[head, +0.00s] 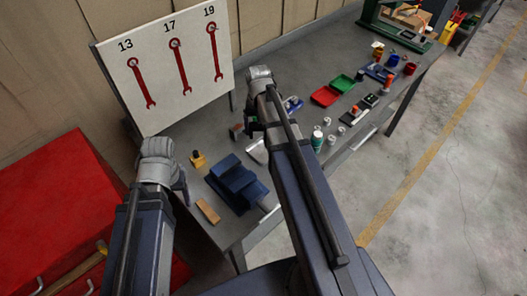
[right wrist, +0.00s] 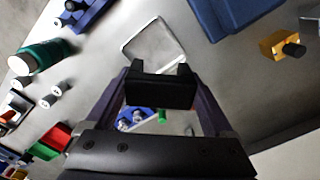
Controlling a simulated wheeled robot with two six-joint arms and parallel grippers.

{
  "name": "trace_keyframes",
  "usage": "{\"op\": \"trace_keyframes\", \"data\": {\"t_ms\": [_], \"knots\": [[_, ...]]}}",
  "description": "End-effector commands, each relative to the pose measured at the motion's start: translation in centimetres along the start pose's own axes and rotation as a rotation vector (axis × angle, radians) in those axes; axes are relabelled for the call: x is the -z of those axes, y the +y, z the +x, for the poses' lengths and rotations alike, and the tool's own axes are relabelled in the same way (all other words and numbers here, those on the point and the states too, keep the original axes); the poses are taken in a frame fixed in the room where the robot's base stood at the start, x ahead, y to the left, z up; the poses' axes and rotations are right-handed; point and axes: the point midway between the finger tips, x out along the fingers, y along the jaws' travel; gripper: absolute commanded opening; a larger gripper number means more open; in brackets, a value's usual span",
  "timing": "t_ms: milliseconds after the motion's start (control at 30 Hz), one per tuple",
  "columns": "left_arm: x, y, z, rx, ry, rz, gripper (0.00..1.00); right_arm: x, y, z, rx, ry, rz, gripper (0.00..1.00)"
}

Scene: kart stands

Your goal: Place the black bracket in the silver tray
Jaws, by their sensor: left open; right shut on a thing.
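The silver tray (right wrist: 150,45) lies on the grey bench just beyond my right fingertips in the right wrist view and looks empty there. In the head view the silver tray (head: 256,152) is partly hidden by my right arm. My right gripper (right wrist: 160,90) is shut on the black bracket (right wrist: 160,95), which spans the gap between its fingers. The bracket overlaps the tray's near edge in the picture; its height above the bench is hard to tell. In the head view my right gripper (head: 250,125) is small and dark beside the tray. My left gripper (head: 182,190) is open at the bench's left end.
A blue vise (head: 237,183), a wooden block (head: 208,211) and a yellow block (head: 198,159) stand near the tray. A green bottle (head: 317,141), a red bin (head: 325,96) and a green bin (head: 342,83) lie further along the bench. A wrench board (head: 165,65) stands behind.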

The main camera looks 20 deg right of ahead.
Motion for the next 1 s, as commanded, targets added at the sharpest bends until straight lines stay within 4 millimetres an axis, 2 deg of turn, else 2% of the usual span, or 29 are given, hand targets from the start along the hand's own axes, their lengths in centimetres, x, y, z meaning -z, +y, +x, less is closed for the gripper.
{"op": "trace_keyframes", "data": {"t_ms": [333,467,767,1000], "knots": [[0.0,0.1,0.6,0.000,0.000,0.001,0.72,0.2,0.6,0.6,0.000,0.000,0.028,0.00],[0.1,0.2,1.9,0.000,0.000,0.000,0.72,0.2,0.6,1.9,0.000,0.000,0.027,0.00],[0.3,0.6,6.2,0.000,0.000,-0.002,0.72,0.2,0.6,6.3,0.000,0.000,0.026,0.00],[0.4,0.6,6.5,0.000,0.000,-0.002,0.72,0.2,0.6,6.6,0.000,0.000,0.026,0.00]]}}
